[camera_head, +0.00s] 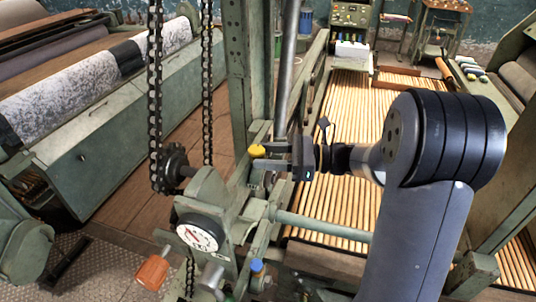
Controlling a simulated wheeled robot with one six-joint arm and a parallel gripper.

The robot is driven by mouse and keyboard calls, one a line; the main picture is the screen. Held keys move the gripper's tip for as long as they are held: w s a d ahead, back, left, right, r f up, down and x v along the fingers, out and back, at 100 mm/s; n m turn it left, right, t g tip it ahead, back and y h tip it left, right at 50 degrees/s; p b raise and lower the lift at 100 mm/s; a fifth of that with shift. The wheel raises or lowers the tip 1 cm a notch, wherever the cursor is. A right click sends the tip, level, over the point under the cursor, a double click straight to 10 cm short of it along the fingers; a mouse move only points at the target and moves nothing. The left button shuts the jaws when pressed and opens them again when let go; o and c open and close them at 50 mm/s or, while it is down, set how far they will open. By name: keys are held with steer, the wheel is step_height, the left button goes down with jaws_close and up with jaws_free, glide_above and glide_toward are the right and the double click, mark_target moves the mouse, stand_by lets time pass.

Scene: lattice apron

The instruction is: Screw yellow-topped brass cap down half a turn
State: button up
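The yellow-topped cap (257,151) sits on the green machine frame near the centre. Only its yellow top shows clearly; the brass part below it is too small or hidden to make out. My gripper (275,156) reaches in from the right, with its dark fingers level and pointing left at the cap. The fingertips are at or right beside the cap's right side. I cannot tell whether they touch it or have closed around it.
A blue-topped cap (256,266) stands lower on the frame. A dial gauge (199,233), an orange-brown handle (152,271) and a hanging chain (156,100) with a sprocket (175,165) lie to the left. A green upright (248,65) rises just behind the cap.

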steer(key=c, duration=0.6)
steer(key=shift+s+a+m+t+h, duration=0.15)
steer(key=shift+m+t+h, duration=0.2)
steer(key=shift+m+t, duration=0.6)
steer(key=shift+s+d+m+t+h, duration=0.15)
steer(key=shift+m+t+h, duration=0.35)
steer(key=shift+t, duration=0.8)
steer(key=shift+s+a+m+t+h, duration=0.15)
steer(key=shift+m+t+h, duration=0.1)
steer(key=shift+m+t, duration=0.75)
steer(key=shift+c, duration=0.2)
steer(key=shift+n, duration=0.25)
steer(key=o, duration=0.7)
steer(key=b+v, duration=0.1)
steer(key=v, duration=1)
